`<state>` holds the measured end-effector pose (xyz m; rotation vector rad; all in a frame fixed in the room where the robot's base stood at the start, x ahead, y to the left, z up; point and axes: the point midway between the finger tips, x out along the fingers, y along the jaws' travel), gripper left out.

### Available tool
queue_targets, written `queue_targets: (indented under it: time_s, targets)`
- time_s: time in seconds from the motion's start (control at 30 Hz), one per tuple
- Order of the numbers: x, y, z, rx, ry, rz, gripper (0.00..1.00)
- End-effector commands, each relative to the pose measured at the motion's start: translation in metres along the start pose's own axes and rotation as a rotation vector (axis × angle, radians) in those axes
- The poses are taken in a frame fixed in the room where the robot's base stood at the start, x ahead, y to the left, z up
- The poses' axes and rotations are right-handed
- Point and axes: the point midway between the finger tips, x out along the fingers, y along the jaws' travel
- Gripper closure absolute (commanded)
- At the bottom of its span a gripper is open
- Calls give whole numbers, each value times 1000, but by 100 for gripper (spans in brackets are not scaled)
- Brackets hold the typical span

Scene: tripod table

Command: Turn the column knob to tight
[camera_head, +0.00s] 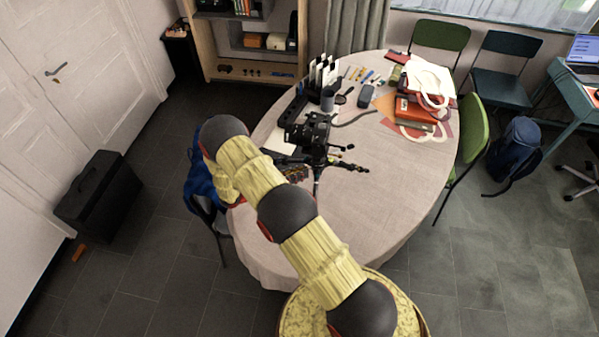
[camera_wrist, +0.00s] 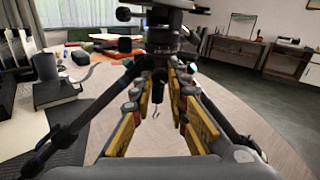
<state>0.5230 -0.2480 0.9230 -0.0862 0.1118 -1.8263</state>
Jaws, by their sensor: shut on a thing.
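A black tripod with a camera on top (camera_head: 312,128) stands on the round table. Its dark hub and column (camera_wrist: 163,42) fill the upper middle of the wrist view, with legs (camera_wrist: 85,128) spreading to both sides. My gripper (camera_head: 296,172) reaches the tripod from the left, just below the camera, partly hidden by my arm. In the wrist view, my gripper's yellow-padded fingers (camera_wrist: 157,82) close in at the column, one on each side. They are shut on a small part there, at the column knob's place. The knob is mostly hidden, and I cannot read its setting.
The table (camera_head: 395,185) has bare cloth at right and front. A dark cup (camera_head: 327,100), pens and a black holder stand behind the tripod. Red boxes and a white bag (camera_head: 430,82) lie at the back right. A green chair (camera_head: 470,130) is at the right.

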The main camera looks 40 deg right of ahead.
Motion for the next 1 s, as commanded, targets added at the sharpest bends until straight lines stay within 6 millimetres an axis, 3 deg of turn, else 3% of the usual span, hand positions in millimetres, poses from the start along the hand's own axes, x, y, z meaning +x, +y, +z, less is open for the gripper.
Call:
queue_targets:
  time_s: [0.53,1.0]
  targets:
    - [0,0,-1,68,0,0,100]
    - [0,2,-2,453,0,0,100]
